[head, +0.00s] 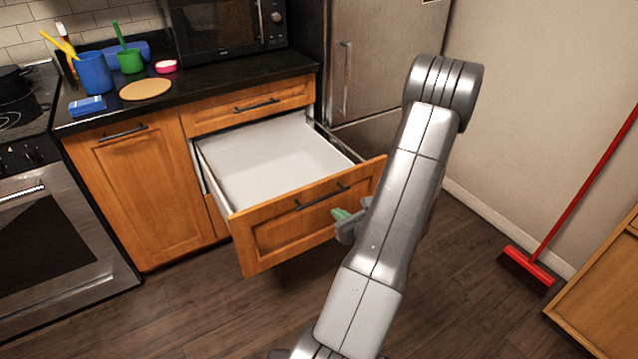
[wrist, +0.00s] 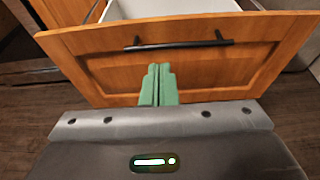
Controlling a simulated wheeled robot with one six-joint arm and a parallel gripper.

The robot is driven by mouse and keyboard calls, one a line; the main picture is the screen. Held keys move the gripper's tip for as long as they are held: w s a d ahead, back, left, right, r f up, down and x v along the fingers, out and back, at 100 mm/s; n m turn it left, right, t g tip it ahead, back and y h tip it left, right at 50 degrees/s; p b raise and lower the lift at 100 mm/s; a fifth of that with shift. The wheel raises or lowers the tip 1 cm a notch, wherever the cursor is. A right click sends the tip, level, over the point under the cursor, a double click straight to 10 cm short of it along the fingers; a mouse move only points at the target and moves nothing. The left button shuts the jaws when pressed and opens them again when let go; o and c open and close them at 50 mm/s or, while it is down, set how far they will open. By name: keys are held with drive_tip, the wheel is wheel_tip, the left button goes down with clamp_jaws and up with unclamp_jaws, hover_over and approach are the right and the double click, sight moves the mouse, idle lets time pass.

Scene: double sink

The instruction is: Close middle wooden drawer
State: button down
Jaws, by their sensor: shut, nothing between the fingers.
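The middle wooden drawer (head: 308,213) is pulled far out of the cabinet, with its empty white inside (head: 270,160) showing. Its front also fills much of the wrist view (wrist: 210,72), with a black bar handle (wrist: 180,45) across it. In the head view the handle (head: 322,196) sits on the upper part of the front. My gripper (head: 341,214) is in front of the right part of the drawer front. In the wrist view my gripper's green fingers (wrist: 158,84) are together and empty, just below the handle. I cannot tell whether they touch the wood.
A shut top drawer (head: 252,105) sits above the open one. A cabinet door (head: 140,190) and oven (head: 55,240) are at left, a fridge (head: 375,60) behind. A red broom (head: 528,268) leans at right. Floor in front of the drawer is clear.

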drive_tip(key=p, duration=0.1)
approach(309, 191)
drive_tip(key=x, duration=0.5)
drive_tip(key=shift+f, duration=0.3)
drive_tip(key=shift+w+a, duration=0.35)
drive_tip(key=shift+w, duration=0.2)
